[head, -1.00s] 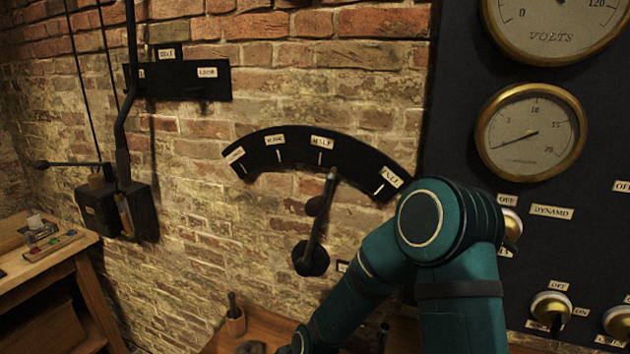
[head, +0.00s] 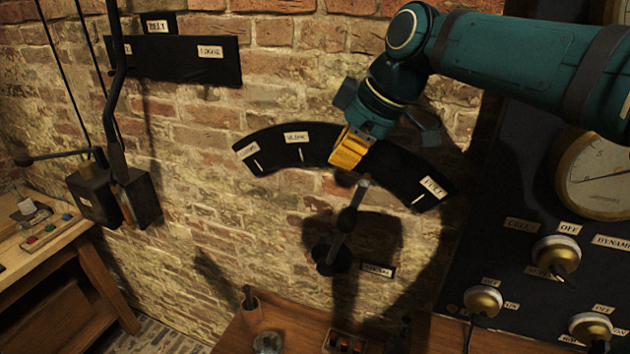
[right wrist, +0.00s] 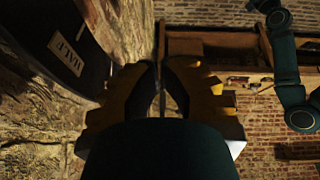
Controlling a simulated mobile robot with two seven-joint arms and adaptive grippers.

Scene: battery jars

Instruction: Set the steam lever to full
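The steam lever (head: 343,238) is a dark arm with a round knob and a pale tip, on a wall pivot. It leans up and right, its tip below the black curved scale (head: 268,157). It points between the hidden half mark and the mark labelled FULL (head: 433,187). The HALF label (right wrist: 67,55) shows in the right wrist view. My right gripper (head: 346,164) has its yellow fingers just above and left of the lever tip. In the right wrist view its fingertips (right wrist: 160,65) nearly meet, with a thin upright line between them. The tip looks outside the fingers. My left gripper is out of view.
A dark panel with knobs (head: 556,255) and a brass gauge (head: 603,176) stands at the right. A wooden bench (head: 290,322) lies below the lever. Another lever box (head: 112,195) and a side table (head: 62,240) are at the left.

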